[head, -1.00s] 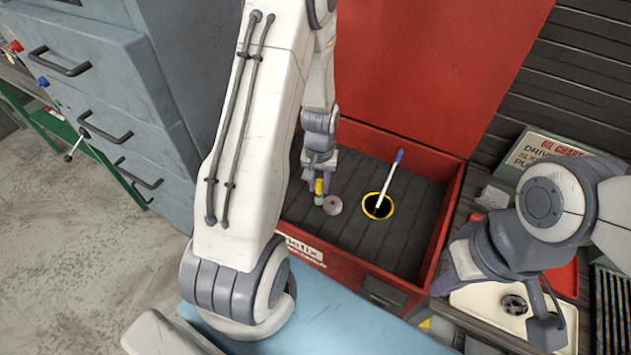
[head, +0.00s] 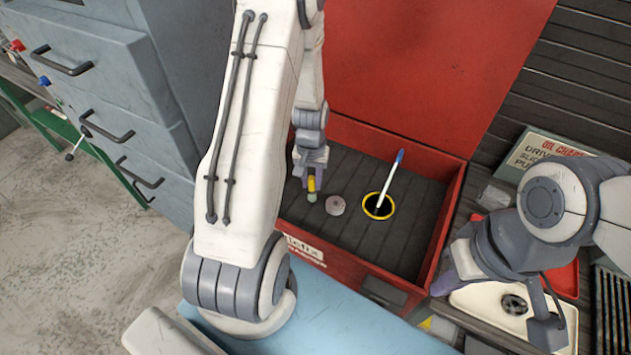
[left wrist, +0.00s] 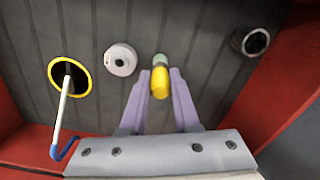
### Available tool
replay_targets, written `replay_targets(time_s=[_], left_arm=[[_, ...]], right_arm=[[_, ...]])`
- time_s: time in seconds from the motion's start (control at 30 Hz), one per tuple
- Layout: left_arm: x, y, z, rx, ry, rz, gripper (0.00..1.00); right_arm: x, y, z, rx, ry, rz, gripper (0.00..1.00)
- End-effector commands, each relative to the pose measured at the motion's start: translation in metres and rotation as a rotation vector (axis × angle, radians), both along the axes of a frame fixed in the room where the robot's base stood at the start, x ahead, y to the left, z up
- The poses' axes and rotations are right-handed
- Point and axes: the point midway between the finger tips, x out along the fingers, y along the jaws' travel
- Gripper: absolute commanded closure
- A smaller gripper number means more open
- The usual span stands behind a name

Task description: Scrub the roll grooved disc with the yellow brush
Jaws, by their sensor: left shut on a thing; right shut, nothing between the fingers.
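My left gripper (head: 312,178) is shut on the yellow brush (left wrist: 160,82), which has a yellow handle and a pale green tip. It holds the brush inside the red box, to the left of the pinkish-grey roll grooved disc (head: 336,205). The disc lies on the dark ribbed floor of the box. In the left wrist view the disc (left wrist: 120,60) is left of the brush, with a gap between them. My right gripper (head: 455,265) is shut and empty at the right, outside the box.
A yellow-rimmed dark round holder (head: 367,205) with a white, blue-ended stick (head: 391,182) stands right of the disc. A grey metal ring or cup (left wrist: 250,42) lies near the box wall in the left wrist view. The red box wall (head: 450,215) bounds the right.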

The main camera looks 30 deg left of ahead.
Motion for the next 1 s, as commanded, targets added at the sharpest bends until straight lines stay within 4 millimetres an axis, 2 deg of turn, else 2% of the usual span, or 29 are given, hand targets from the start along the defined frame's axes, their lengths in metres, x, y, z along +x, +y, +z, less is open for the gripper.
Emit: replay_targets(time_s=[0.7,1.0], left_arm=[[0.002,-0.032,-0.004,0.000,0.000,-0.003,1.00],[0.001,-0.021,-0.005,0.000,0.000,0.002,1.00]], right_arm=[[0.000,0.000,-0.001,0.000,0.000,0.000,1.00],[0.000,0.000,0.000,0.000,0.000,0.000,1.00]])
